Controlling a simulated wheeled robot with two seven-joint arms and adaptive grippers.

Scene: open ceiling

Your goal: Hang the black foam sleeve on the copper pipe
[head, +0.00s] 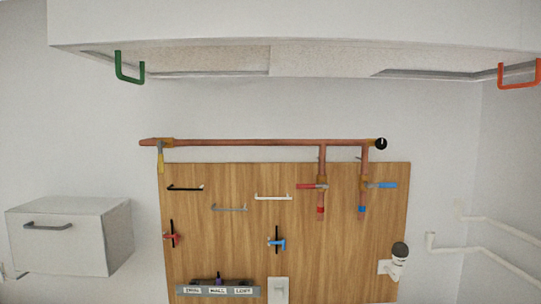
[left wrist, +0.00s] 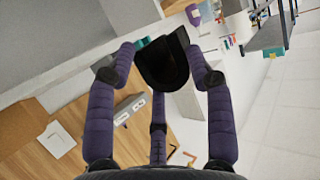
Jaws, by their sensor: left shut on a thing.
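The copper pipe (head: 250,142) runs level along the top of a wooden board in the head view, with two short branches going down at its right. My left gripper (left wrist: 161,50) shows in the left wrist view with its purple padded fingers on either side of a black curved piece, the black foam sleeve (left wrist: 163,68). It is shut on the sleeve. The sleeve is apart from any pipe that I can make out there. Neither gripper shows in the head view.
The wooden board (head: 230,240) carries several small handles and valves. A white cabinet (head: 68,235) is at the left. An overhead cabinet (head: 290,30) with green (head: 128,68) and orange (head: 519,76) handles spans the top. White pipes (head: 480,250) run at the right.

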